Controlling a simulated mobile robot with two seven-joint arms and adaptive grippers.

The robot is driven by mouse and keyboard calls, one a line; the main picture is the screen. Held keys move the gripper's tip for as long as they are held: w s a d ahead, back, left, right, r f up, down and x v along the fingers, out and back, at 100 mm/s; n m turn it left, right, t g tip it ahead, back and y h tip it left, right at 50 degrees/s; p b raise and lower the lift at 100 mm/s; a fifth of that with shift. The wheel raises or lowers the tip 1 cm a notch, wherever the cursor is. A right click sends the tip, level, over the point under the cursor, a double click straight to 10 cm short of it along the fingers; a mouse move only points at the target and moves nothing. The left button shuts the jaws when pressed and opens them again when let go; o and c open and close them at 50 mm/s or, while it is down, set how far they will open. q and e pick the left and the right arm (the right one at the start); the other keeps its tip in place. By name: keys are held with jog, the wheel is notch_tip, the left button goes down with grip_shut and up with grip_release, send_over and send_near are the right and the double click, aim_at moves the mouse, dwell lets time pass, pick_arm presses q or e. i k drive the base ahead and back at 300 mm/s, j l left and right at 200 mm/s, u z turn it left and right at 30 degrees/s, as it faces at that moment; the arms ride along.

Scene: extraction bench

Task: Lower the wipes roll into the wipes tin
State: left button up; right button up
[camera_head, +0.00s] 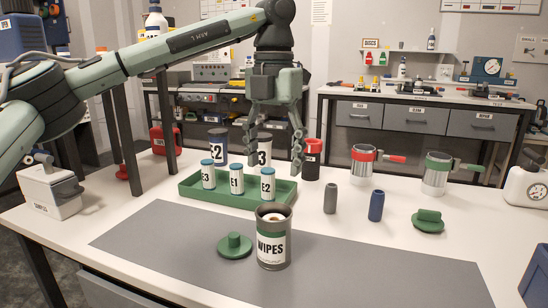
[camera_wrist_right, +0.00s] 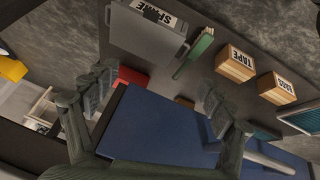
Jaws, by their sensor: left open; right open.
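The wipes tin (camera_head: 272,252), grey with a white WIPES label, stands upright on the grey mat. The wipes roll (camera_head: 272,216) shows as a white top with a brownish centre inside the tin's mouth; its lower part is hidden by the wall. My left gripper (camera_head: 275,163) hangs fingers down above and behind the tin, open and empty, apart from the roll. A green knobbed lid (camera_head: 235,246) lies left of the tin. My right gripper (camera_wrist_right: 157,82) is open and empty in the right wrist view, away from the tin.
A green tray (camera_head: 190,190) with several labelled bottles stands behind the tin. The mat (camera_head: 150,240) is clear at left. The right wrist view shows boxes (camera_wrist_right: 235,63) and a blue surface (camera_wrist_right: 150,125).

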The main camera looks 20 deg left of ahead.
aim_at(273, 237)
jog(key=k+j, duration=0.15)
jog(key=k, duration=0.35)
jog(key=k+j, duration=0.2)
jog(key=k, duration=0.25)
